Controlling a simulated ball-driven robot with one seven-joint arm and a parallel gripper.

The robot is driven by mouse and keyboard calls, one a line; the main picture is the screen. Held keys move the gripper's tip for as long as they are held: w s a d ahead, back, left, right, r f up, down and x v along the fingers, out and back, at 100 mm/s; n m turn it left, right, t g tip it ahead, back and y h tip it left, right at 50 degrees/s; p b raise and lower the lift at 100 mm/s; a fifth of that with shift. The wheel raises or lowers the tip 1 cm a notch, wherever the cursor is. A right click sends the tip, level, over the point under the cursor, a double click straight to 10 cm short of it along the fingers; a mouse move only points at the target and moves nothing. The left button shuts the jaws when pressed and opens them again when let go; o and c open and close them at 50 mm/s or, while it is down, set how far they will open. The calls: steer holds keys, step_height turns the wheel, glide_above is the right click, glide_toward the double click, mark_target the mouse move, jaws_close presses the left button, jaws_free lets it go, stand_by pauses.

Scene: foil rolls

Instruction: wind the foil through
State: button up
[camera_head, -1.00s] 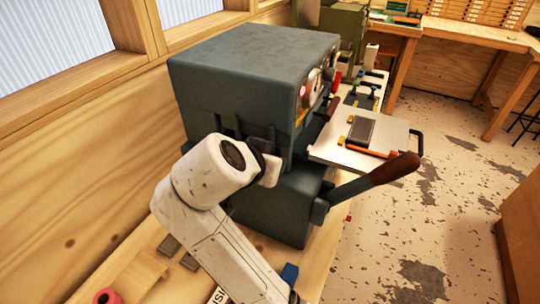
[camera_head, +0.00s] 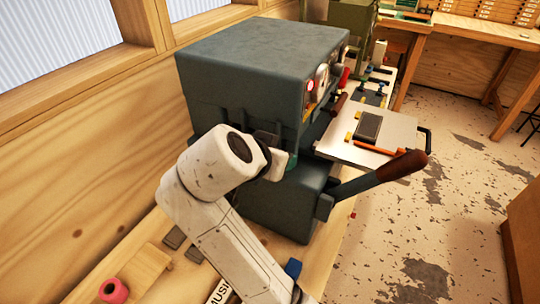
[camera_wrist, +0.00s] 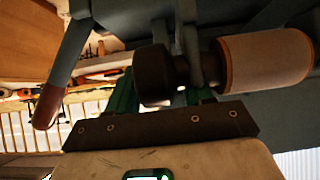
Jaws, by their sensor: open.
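The foil machine (camera_head: 250,70) is a large blue-grey box on the bench in the head view. Its long lever has a brown handle (camera_head: 400,166), also in the wrist view (camera_wrist: 48,106). In the wrist view, a tan roll (camera_wrist: 265,62) lies on a shaft with a dark knob (camera_wrist: 154,75) at its end. My gripper (camera_wrist: 162,92) is open, its green fingers either side of the knob. I cannot tell whether they touch it. In the head view my gripper is mostly hidden behind my wrist, beside the machine's near side.
A plate (camera_head: 375,140) with a dark block (camera_head: 368,126) juts from the machine's front. A pink roll (camera_head: 113,291) lies at the lower left. The wooden wall (camera_head: 95,190) stands close on the left. Open floor lies on the right.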

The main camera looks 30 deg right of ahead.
steer(key=p+v, duration=0.1)
steer(key=v, duration=0.9)
steer(key=shift+a+r, duration=0.15)
steer(key=shift+r, duration=0.05)
